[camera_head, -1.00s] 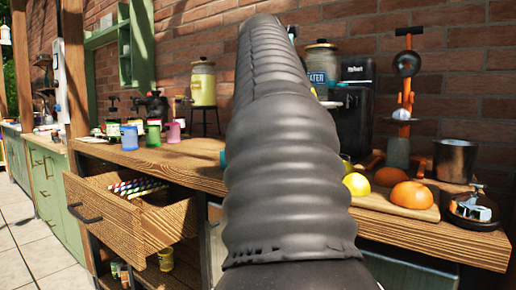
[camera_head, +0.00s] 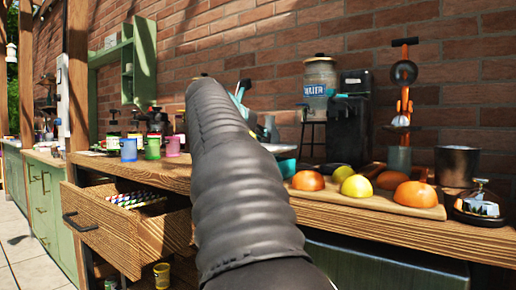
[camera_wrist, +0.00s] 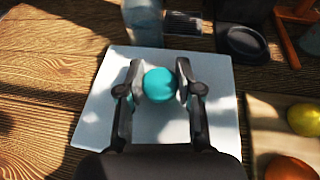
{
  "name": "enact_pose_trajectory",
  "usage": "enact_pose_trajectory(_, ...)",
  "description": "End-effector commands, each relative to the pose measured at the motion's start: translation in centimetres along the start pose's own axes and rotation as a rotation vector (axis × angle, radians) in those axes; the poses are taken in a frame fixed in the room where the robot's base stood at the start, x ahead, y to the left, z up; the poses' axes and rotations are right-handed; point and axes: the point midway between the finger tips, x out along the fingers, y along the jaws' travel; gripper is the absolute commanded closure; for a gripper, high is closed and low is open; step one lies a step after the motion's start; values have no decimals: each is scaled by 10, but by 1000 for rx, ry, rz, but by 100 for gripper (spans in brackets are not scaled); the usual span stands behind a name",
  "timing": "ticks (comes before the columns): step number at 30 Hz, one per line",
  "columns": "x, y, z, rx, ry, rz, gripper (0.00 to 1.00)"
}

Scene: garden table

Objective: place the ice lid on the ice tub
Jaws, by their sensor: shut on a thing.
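The ice lid (camera_wrist: 205,128) is a pale square plate with a round teal knob (camera_wrist: 160,84), seen from above in the wrist view. My gripper (camera_wrist: 160,88) is shut on the knob, with one dark finger on each side. In the head view my arm hides the gripper. A teal piece (camera_head: 286,168), which looks like the ice tub, shows just right of my arm on the wooden counter. The plate hides what is under it in the wrist view, so I cannot tell whether the lid touches the tub.
A cutting board (camera_head: 425,205) with oranges and a lemon (camera_head: 355,187) lies to the right. A black coffee machine (camera_head: 348,125) and a water dispenser (camera_head: 320,85) stand behind. An open drawer (camera_head: 125,228) juts out at the left. Colored cups (camera_head: 152,148) stand on the back left counter.

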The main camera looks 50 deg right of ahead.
Motion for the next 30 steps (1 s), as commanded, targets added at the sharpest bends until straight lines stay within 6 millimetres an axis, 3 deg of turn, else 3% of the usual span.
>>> enact_pose_trajectory(1,4,-1,-12,-1,0,0,100)
enact_pose_trajectory(3,5,-1,-16,0,0,0,100)
enact_pose_trajectory(23,9,-1,-25,-1,0,0,100)
enact_pose_trajectory(24,9,0,-24,0,0,0,55)
enact_pose_trajectory(26,9,0,-24,0,0,0,40)
enact_pose_trajectory(30,9,0,-24,0,0,0,40)
